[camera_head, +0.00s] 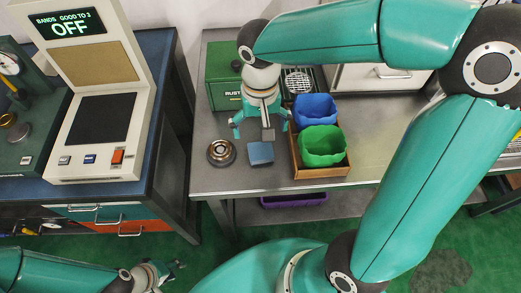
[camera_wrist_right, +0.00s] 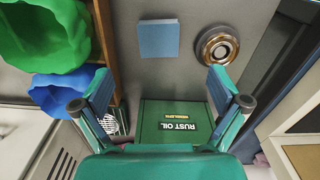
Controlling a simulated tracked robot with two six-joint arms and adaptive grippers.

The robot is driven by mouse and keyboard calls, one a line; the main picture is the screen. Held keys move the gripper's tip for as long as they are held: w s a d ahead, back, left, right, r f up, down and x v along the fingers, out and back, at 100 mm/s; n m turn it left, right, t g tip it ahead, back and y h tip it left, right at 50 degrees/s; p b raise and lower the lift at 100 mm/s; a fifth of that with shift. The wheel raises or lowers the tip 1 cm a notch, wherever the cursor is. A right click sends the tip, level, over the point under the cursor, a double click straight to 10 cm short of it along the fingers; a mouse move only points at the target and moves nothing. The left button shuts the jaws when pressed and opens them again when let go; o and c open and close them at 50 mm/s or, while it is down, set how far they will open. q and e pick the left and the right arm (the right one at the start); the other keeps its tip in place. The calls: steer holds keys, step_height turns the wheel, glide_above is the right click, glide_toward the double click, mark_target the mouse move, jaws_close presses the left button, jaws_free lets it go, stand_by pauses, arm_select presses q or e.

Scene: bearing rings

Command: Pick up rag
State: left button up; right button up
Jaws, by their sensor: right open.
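The rag is a flat blue square (camera_head: 261,153) on the grey metal table, between the bearing ring and the wooden tray. In the right wrist view the rag (camera_wrist_right: 158,40) lies beyond my fingertips, roughly centred between them. My right gripper (camera_head: 262,124) is over the table just behind the rag, apart from it. Its fingers are spread and empty in the wrist view (camera_wrist_right: 159,76). My left gripper (camera_head: 176,271) is low at the bottom left, away from the table; its small fingers look apart, with nothing between them.
A bearing ring (camera_head: 221,152) lies left of the rag. A wooden tray (camera_head: 322,173) with a blue bin (camera_head: 315,108) and a green bin (camera_head: 322,146) stands to the right. A green rust oil box (camera_wrist_right: 175,122) is behind. A tester (camera_head: 98,115) stands on the left bench.

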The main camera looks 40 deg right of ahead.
glide_above(261, 152)
step_height(261, 152, down, 5)
steer(key=shift+s+a, duration=0.1)
steer(key=shift+a, duration=0.05)
steer(key=shift+f, duration=2.65)
steer(key=c, duration=1.1)
steer(key=shift+r, duration=0.1)
step_height(261, 152, up, 20)
steer(key=p, duration=0.1)
steer(key=shift+p, duration=0.3)
